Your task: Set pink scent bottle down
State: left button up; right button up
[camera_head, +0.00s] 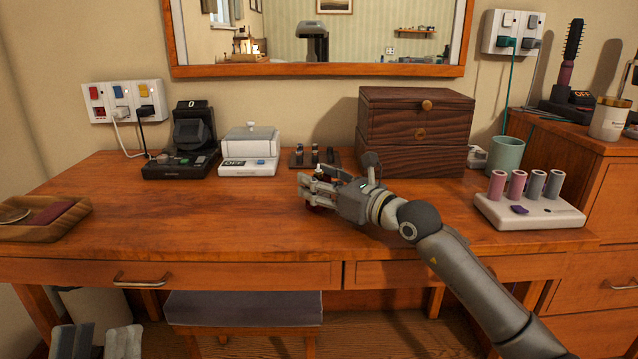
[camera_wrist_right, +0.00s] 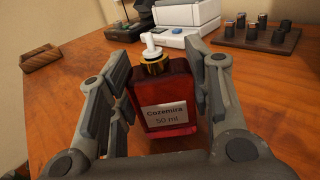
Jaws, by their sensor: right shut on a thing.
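The scent bottle (camera_wrist_right: 166,98) is a deep pinkish-red block with a gold collar, a white nozzle and a white label reading "50 ml". It stands upright between the fingers of my right gripper (camera_head: 312,190), which is shut on it. In the head view the gripper hides most of the bottle; its pale nozzle shows above the fingers. The bottle is low over the middle of the wooden dresser top (camera_head: 200,220); I cannot tell whether its base touches.
Behind are a black device (camera_head: 182,145), a white device (camera_head: 249,152), a dark rack (camera_head: 314,157) and a wooden drawer box (camera_head: 415,130). A green cup (camera_head: 507,154) and a roller stand (camera_head: 530,212) are right; a wooden tray (camera_head: 72,218) is left.

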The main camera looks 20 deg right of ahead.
pick_arm(q)
jog(key=shift+s, duration=0.1)
pick_arm(e)
jog(key=o, duration=1.1)
pick_arm(q)
jog(key=shift+r, duration=0.1)
pick_arm(e)
jog(key=shift+o, duration=0.2)
jog(key=shift+s+d, duration=0.2)
jog(key=shift+s, duration=0.15)
jog(key=p+v, duration=0.1)
jog(key=v, duration=0.8)
jog(key=shift+s+d, duration=0.1)
pick_arm(q)
jog(key=shift+w+d+f+g+y, duration=0.15)
jog(key=shift+w+f+g+y, duration=0.35)
jog(key=shift+w+f+g, duration=0.9)
pick_arm(e)
jog(key=shift+v, duration=1)
pick_arm(q)
jog(key=shift+w+f, duration=0.1)
jog(key=shift+f, duration=0.2)
pick_arm(e)
jog(key=shift+r, duration=0.1)
